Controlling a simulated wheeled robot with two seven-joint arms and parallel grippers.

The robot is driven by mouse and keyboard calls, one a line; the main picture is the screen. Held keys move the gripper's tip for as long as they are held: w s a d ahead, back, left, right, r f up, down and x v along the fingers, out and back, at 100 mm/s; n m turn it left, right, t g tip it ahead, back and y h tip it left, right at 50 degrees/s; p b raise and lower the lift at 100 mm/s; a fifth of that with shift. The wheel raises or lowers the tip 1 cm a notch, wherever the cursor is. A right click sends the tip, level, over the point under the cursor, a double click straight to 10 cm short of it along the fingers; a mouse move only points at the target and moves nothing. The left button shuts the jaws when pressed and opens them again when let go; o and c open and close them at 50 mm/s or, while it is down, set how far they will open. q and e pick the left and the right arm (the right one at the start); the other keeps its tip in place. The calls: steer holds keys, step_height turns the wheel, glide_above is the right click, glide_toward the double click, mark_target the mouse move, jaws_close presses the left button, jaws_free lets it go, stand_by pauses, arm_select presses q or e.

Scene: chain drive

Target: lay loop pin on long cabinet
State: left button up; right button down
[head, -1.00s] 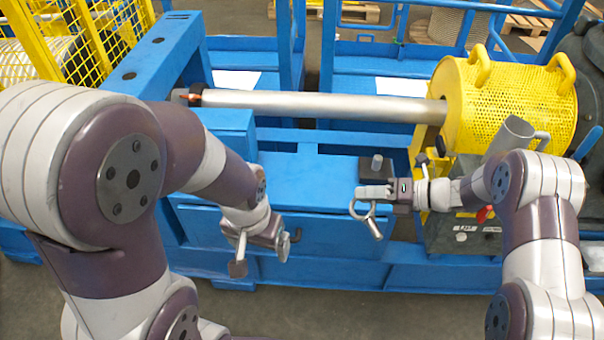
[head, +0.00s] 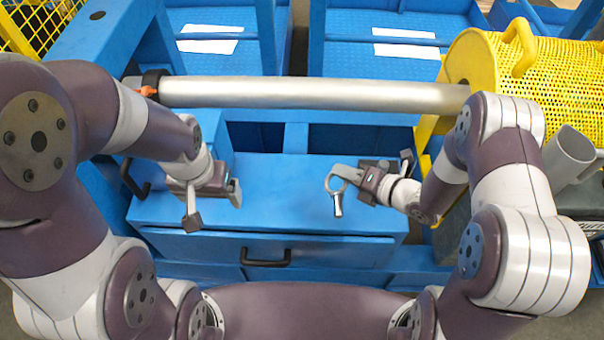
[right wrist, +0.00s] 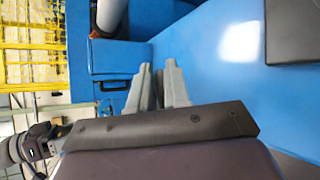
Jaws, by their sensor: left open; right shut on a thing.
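The loop pin (head: 338,207) is a small grey metal pin with a ring at its upper end, and it hangs from my right gripper (head: 342,177). The right gripper is shut on the ring, over the right half of the long cabinet's blue top. The long cabinet (head: 270,200) is a blue box with a flat top and a black handle on its front. In the right wrist view the two grey fingers (right wrist: 160,88) show, but I cannot make out the pin. My left gripper (head: 214,208) is open and empty above the cabinet's left end.
A silver shaft (head: 310,94) runs across behind the cabinet, into a yellow perforated guard (head: 550,80) on the right. A grey tube (head: 568,155) stands at the right. A blue frame rises at the left. The cabinet top between my grippers is clear.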

glide_above(314, 185)
step_height(314, 185, down, 5)
steer(key=shift+w+d+f, duration=0.1)
step_height(314, 185, down, 4)
steer(key=shift+r+b, duration=0.2)
steer(key=shift+b, duration=0.3)
steer(key=shift+f, duration=0.2)
steer(key=c, duration=1.4)
jaws_free()
